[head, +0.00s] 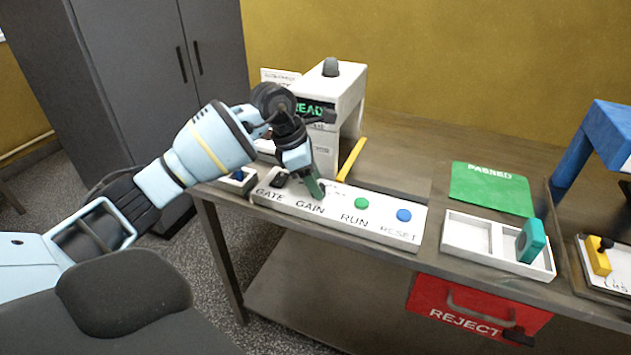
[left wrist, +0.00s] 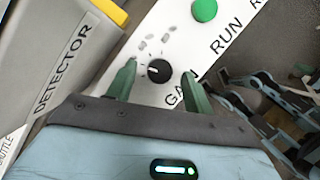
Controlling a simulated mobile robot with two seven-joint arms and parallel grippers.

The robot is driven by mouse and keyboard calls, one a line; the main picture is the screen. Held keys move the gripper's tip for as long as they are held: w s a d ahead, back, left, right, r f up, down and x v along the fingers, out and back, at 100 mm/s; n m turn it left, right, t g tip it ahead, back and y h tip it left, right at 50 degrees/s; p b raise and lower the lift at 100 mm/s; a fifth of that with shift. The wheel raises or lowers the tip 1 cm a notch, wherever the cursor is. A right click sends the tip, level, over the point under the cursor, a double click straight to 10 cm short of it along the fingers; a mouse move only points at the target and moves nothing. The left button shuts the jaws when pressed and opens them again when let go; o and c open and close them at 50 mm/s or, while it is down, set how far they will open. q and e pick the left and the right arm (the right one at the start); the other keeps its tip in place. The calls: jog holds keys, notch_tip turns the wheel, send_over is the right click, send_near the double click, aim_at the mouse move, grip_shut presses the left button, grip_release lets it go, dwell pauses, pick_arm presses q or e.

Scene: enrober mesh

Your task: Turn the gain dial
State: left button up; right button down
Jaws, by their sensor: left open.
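The gain dial (left wrist: 158,71) is a small round black knob with a light pointer mark, set on the white control panel (left wrist: 118,63) near the word GAIN. My left gripper (left wrist: 158,85) is open, with one green finger on each side of the dial in the left wrist view; whether they touch it I cannot tell. In the head view my left gripper (head: 316,190) is over the GAIN part of the panel and hides the dial. My right gripper is not in view.
On the panel are a green RUN button (head: 362,203), a blue RESET button (head: 404,215) and a black GATE control (head: 279,180). The detector (head: 349,100) stands behind. To the right are a white tray (head: 470,237), a green PASSED mat (head: 490,188) and a red REJECT bin (head: 470,300).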

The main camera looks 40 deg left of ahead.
pick_arm(q)
jog(key=shift+w+d+f, duration=0.1)
jog(key=shift+d+f, duration=0.05)
jog(key=shift+f, duration=0.35)
jog(key=c, duration=1)
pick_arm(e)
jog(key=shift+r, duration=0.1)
